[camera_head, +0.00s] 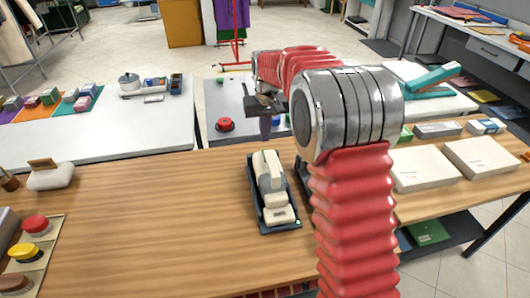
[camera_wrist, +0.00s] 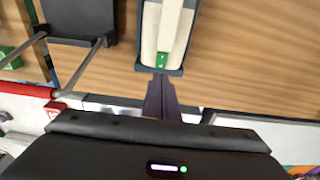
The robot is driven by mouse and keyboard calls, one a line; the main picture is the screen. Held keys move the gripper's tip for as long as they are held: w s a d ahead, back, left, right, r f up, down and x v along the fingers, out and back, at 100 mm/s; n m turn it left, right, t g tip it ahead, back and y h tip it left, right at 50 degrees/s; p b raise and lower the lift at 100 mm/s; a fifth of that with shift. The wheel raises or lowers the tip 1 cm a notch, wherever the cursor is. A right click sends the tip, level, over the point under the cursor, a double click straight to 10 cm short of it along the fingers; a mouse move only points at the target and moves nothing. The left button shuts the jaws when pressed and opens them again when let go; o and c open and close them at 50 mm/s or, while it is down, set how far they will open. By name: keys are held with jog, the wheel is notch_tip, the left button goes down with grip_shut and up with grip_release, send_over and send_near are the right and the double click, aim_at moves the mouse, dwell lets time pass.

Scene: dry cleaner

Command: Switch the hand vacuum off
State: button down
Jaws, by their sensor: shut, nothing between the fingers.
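The cream hand vacuum (camera_head: 270,178) lies in a dark cradle (camera_head: 264,226) on the wooden counter, left of my arm. In the wrist view the vacuum (camera_wrist: 165,28) shows only in part, with a small green patch marked in white (camera_wrist: 162,60) near its end, beside the cradle's dark rim (camera_wrist: 160,71). I cannot tell the switch's position. My gripper (camera_head: 265,130) points down behind the vacuum's far end. Its fingers are shut and empty. In the wrist view the fingertips (camera_wrist: 160,82) are close to the cradle's end; contact cannot be told.
White boxes (camera_head: 424,170) lie right of my arm. A cream object with a wooden top (camera_head: 50,176) and red and yellow knobs (camera_head: 35,225) are at left. A red round object (camera_head: 225,125) sits on the table behind. The counter left of the cradle is clear.

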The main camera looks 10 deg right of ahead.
jog(key=shift+r, duration=1.5)
jog(key=shift+s+r, duration=0.1)
jog(key=s+r+t, duration=0.1)
jog(key=s+r, duration=0.4)
jog(key=s, duration=0.4)
jog(key=s+r+t, duration=0.1)
jog(key=s+r, duration=0.4)
jog(key=s, duration=0.4)
jog(key=s+f+t, duration=0.1)
jog(key=s+f, duration=0.1)
jog(key=s, duration=0.8)
jog(key=s+f, duration=0.2)
jog(key=s, duration=0.8)
jog(key=shift+t, duration=0.4)
jog(key=shift+a, duration=0.1)
